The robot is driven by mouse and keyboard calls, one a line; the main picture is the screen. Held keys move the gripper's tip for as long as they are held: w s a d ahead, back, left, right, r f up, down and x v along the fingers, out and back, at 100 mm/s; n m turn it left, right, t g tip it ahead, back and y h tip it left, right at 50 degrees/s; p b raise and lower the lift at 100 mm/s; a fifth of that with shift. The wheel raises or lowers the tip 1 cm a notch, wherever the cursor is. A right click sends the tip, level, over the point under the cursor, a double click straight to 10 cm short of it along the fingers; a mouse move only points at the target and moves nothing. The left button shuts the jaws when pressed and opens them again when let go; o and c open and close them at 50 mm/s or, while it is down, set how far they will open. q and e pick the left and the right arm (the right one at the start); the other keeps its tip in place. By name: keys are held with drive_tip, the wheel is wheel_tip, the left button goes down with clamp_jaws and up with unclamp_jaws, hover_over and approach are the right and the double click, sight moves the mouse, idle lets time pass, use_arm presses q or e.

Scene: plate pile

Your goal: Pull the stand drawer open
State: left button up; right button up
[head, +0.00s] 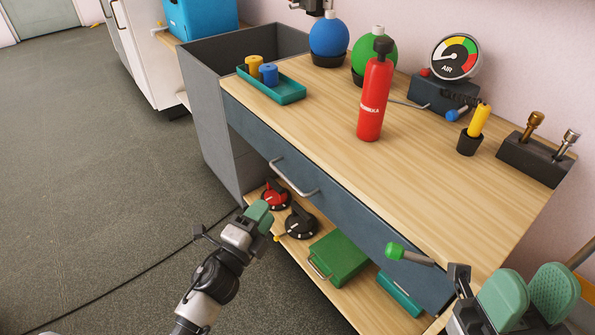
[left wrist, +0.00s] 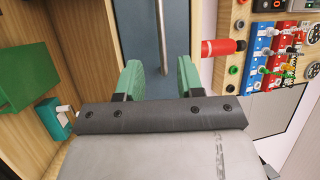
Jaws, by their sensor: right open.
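The wooden-topped stand has a blue-grey drawer front (head: 345,215) that looks flush with the stand. Its silver bar handle (head: 293,178) runs along the drawer front. My left gripper (head: 260,214) is below and left of the handle, apart from it. In the left wrist view my left gripper (left wrist: 159,82) is open and empty. The handle (left wrist: 160,35) shows ahead, in line with the gap between its two green fingers, on the drawer front (left wrist: 145,45). My right gripper (head: 528,294) is open at the lower right, with its green fingers apart and nothing between them.
A red bottle (head: 374,95), a teal tray (head: 275,88) and a gauge (head: 455,57) stand on top. A green-tipped rod (head: 408,254) shows before the drawer.

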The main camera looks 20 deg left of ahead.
sight(287, 179)
use_arm(q)
drive_tip(key=b+x, duration=0.1)
drive_tip(key=x, duration=0.9)
drive_tip(key=shift+w+d+r, duration=0.1)
drive_tip(key=shift+w+r, duration=0.05)
drive_tip(key=shift+w, duration=0.1)
clamp_jaws()
